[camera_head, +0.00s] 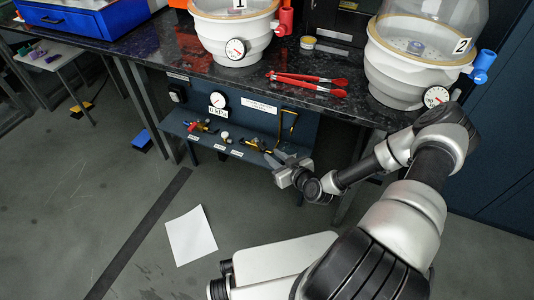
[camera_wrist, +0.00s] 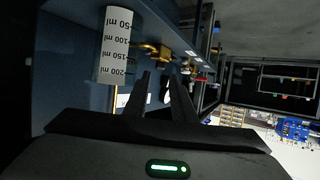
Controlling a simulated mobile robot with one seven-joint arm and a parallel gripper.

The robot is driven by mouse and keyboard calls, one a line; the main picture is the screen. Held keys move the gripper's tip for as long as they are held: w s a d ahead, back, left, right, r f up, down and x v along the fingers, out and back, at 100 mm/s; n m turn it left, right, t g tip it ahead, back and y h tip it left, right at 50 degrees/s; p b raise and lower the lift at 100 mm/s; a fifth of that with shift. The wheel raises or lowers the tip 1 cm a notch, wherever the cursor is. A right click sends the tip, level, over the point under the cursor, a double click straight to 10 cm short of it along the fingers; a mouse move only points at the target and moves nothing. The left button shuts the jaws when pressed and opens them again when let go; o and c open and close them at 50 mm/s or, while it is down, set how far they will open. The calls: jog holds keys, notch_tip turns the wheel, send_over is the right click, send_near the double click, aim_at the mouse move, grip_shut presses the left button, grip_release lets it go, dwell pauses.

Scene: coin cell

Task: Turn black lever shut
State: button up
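A brass valve with a black lever (camera_head: 258,146) sits at the right end of the row of valves on the blue shelf under the bench. In the wrist view its brass body (camera_wrist: 152,48) shows beyond the fingertips; the lever's exact angle is hard to tell. My gripper (camera_head: 279,159) is just right of and in front of this valve in the head view. Its two fingers (camera_wrist: 164,78) stand apart in the wrist view. Whether anything lies between them is too dark to tell, and no grasp is visible.
A red-handled valve (camera_head: 197,126) and a valve with a pale knob (camera_head: 225,136) stand farther left. A gauge (camera_head: 218,100) is on the panel. A white graduated cylinder (camera_wrist: 116,45) is close to my gripper in the wrist view. The bench edge overhangs the shelf.

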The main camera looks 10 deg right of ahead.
aim_at(264, 149)
jog(key=b+x, duration=0.1)
jog(key=x, duration=0.4)
jog(key=shift+w+a+f, duration=0.1)
jog(key=shift+w+f, duration=0.05)
jog(key=shift+w, duration=0.15)
grip_shut()
